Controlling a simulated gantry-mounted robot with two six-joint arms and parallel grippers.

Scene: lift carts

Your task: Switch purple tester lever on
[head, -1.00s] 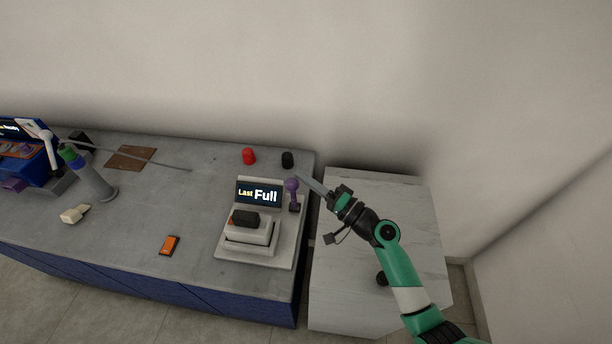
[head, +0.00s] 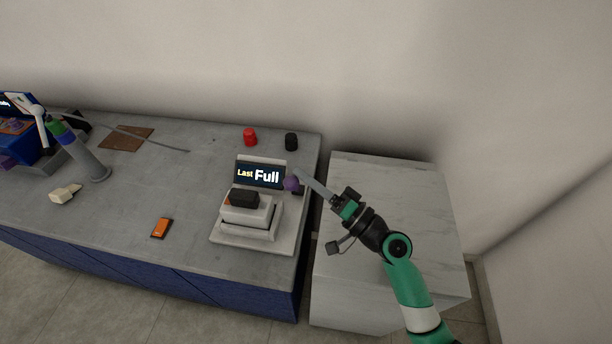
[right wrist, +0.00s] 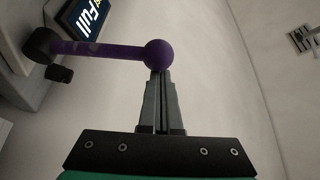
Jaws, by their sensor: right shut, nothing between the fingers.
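The purple lever's ball (head: 291,183) shows beside the right edge of the tester (head: 228,238), whose screen reads "Last Full". In the head view its stem is mostly hidden or foreshortened. In the right wrist view the purple lever (right wrist: 100,49) runs from a dark pivot at left to its round ball. My right gripper (head: 305,182) is shut and empty. Its fingertips (right wrist: 160,75) meet the ball in the right wrist view and appear to touch it. A black block (head: 243,198) sits on the tester. My left gripper is not in view.
A red knob (head: 250,137) and a black knob (head: 291,142) stand behind the tester. An orange-and-black device (head: 161,228) lies on the grey counter (head: 120,235). A pale marble-topped cabinet (head: 430,220) stands right of it, under my right arm.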

